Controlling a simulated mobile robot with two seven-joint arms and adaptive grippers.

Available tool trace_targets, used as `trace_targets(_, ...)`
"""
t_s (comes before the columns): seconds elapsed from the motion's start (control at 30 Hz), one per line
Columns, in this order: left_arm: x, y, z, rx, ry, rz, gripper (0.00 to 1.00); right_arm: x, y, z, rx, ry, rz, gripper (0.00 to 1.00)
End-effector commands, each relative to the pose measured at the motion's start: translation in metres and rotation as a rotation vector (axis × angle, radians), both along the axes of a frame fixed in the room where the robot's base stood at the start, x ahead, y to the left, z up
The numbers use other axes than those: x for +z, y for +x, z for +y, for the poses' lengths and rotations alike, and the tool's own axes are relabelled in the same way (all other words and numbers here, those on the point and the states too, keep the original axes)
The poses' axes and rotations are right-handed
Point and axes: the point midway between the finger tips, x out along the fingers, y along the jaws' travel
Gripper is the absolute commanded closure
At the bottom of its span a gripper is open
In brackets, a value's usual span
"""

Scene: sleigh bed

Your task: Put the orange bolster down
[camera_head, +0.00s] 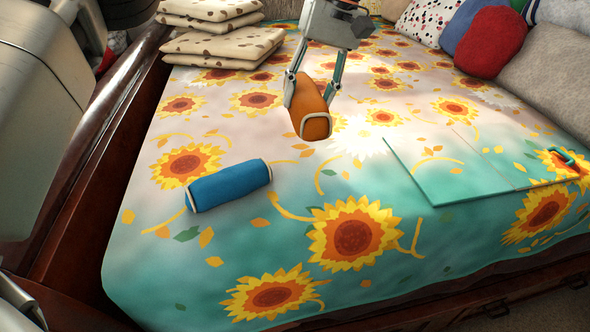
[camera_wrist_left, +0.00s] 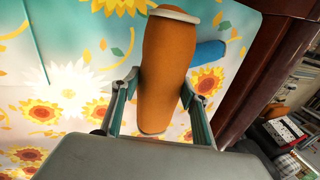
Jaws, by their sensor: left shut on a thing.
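The orange bolster (camera_head: 312,112) has pale end trim and is in the grip of my left gripper (camera_head: 309,98), one finger on each side of it. The left wrist view also shows the orange bolster (camera_wrist_left: 163,75) between the two fingers of the left gripper (camera_wrist_left: 160,86). The bolster is over the middle of the sunflower-patterned bed (camera_head: 250,140). I cannot tell whether its underside touches the cover. My right gripper is not in view.
A blue bolster (camera_head: 229,185) lies on the bed nearer the front left. Spotted folded cushions (camera_head: 222,45) are stacked at the back left, and pillows (camera_head: 490,42) at the back right. Bare cover lies between the blue bolster and the panel.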

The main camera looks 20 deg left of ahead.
Motion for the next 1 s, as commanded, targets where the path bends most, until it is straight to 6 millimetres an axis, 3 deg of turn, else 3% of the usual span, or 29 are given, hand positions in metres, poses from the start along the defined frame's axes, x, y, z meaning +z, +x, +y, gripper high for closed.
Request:
trace_targets(0.03, -0.023, 0.0, 0.001, -0.003, -0.002, 0.016, 0.8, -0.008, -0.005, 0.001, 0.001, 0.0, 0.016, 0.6)
trace_targets(0.4, -0.112, 0.0, 0.0, -0.002, -0.002, 0.014, 0.8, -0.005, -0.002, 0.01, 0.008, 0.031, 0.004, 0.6)
trace_targets(0.5, -0.128, 0.0, 0.0, 0.0, -0.002, 0.012, 0.8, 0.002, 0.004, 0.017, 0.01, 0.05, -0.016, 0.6)
trace_targets(0.67, -0.136, 0.0, 0.0, -0.001, -0.001, 0.003, 0.8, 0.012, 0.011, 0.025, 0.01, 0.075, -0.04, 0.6)
trace_targets(0.77, -0.141, 0.0, 0.0, 0.0, -0.001, 0.003, 0.8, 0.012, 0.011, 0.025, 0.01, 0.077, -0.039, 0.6)
trace_targets(1.0, -0.178, -0.001, 0.0, -0.001, -0.001, 0.012, 0.8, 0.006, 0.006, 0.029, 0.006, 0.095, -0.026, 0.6)
